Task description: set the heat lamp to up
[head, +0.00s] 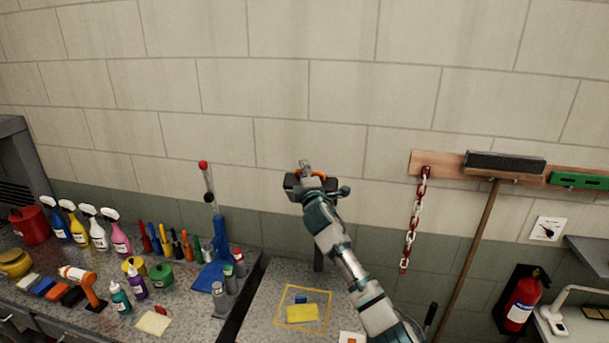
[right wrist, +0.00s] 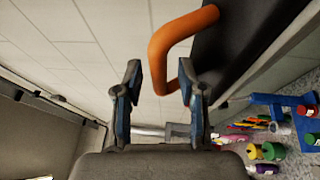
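The heat lamp shows in the head view as a dark head (head: 292,184) on a dark post (head: 318,258), in front of the block wall and largely behind my right gripper (head: 312,172). In the right wrist view the lamp's black body (right wrist: 235,45) carries a bent orange handle (right wrist: 180,38). My right gripper (right wrist: 160,78) is open, and the lower part of the handle reaches between its two fingertips, nearer the right finger. I see a gap to the left finger; contact with the right finger is unclear. My left gripper is not in view.
A bench (head: 250,310) below holds a yellow sponge (head: 302,313) inside a yellow outline. The left bench carries spray bottles (head: 98,232), tools and a blue stand (head: 218,245). A red-and-white chain (head: 412,222) and a broom (head: 475,235) hang at right.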

